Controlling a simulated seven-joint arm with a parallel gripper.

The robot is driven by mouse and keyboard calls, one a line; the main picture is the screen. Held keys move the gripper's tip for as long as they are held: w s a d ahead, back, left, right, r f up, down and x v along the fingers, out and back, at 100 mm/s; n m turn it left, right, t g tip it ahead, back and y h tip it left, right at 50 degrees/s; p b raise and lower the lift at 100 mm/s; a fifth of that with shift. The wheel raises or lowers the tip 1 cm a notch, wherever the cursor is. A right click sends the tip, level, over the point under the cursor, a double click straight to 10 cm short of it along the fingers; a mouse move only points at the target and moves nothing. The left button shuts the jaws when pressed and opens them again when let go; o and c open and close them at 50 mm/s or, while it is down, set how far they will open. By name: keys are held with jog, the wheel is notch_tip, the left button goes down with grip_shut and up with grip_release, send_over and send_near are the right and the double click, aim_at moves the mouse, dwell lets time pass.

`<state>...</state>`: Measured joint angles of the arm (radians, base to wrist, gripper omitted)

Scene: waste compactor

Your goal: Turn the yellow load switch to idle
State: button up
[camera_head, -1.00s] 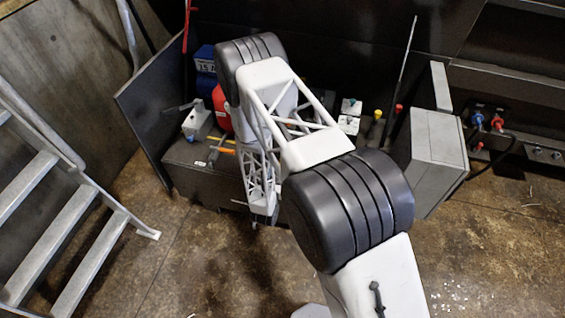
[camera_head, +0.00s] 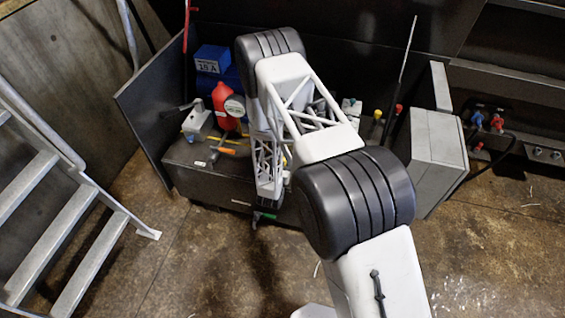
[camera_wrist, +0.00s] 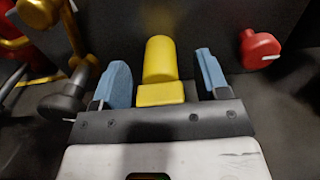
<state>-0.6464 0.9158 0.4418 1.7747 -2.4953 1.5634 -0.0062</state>
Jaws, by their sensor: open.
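A yellow switch (camera_wrist: 160,62), a rounded cylinder on a squared block, shows in the middle of the wrist view. My gripper (camera_wrist: 160,66) is open, with one blue fingertip on each side of the switch. Gaps show between the switch and both fingers, so they look apart from it. The lower end of the switch is hidden behind my gripper's dark crossbar. In the head view my arm covers much of the work area, and I cannot make out this switch or the jaws clearly.
A red knob (camera_wrist: 262,50) sits to the right of my gripper, with brass-coloured pipework (camera_wrist: 40,45) and a dark round handle (camera_wrist: 62,105) to its left. In the head view a red bottle (camera_head: 222,104) and a grey box (camera_head: 430,160) flank my arm. Metal stairs stand at left.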

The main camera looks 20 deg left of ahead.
jog(key=c, duration=0.9)
jog(key=shift+n, duration=0.4)
jog(key=n, duration=0.2)
jog(key=shift+n, duration=0.3)
jog(key=shift+a+n, duration=0.1)
jog(key=shift+n, duration=1.9)
